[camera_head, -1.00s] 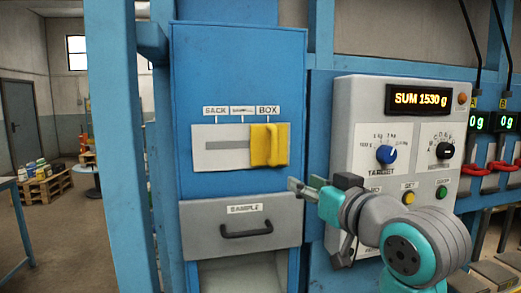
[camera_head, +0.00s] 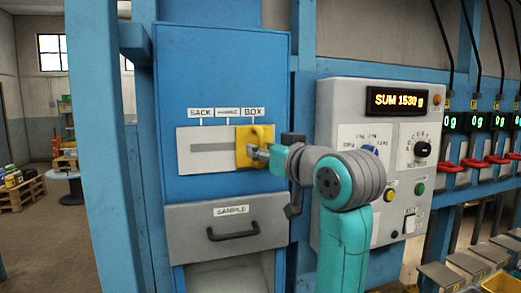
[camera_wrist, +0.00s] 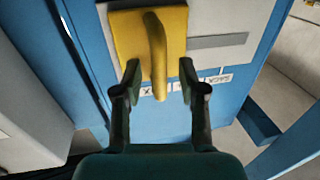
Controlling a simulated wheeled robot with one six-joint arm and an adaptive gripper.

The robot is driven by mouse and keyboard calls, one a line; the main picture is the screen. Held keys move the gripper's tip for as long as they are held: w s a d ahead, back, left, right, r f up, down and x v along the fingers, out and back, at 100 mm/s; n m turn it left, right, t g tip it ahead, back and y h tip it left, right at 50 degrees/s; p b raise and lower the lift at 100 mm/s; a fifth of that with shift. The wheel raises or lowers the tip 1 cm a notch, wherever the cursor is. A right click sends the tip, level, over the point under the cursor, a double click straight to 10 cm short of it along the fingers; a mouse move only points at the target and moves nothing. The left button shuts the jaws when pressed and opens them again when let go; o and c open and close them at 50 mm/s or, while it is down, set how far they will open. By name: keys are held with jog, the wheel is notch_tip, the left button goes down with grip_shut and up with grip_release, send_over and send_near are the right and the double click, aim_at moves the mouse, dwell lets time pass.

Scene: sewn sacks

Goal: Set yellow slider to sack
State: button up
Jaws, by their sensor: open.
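The yellow slider (camera_head: 254,142) sits at the right end of its slot, under the BOX label (camera_head: 252,113). The SACK label (camera_head: 201,113) is at the left end of the same pale plate (camera_head: 192,152). My gripper (camera_head: 258,154) is at the slider's front, partly covering its lower right. In the wrist view my gripper (camera_wrist: 158,80) is open, with one finger on each side of the slider's raised handle (camera_wrist: 157,50). Gaps show between the fingers and the handle. The slot (camera_wrist: 218,41) runs off to the right in that view.
A grey SAMPLE drawer (camera_head: 228,226) with a dark handle is below the slider plate. A control panel (camera_head: 332,110) reading SUM 1530 g stands to the right, behind my arm. A blue post (camera_head: 98,150) rises on the left.

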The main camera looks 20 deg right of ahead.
jog(key=shift+w+a, duration=0.15)
jog(key=shift+w, duration=0.75)
grip_shut()
jog(key=a, duration=1.2)
jog(key=shift+a, duration=0.15)
grip_release()
jog(key=shift+a, duration=0.2)
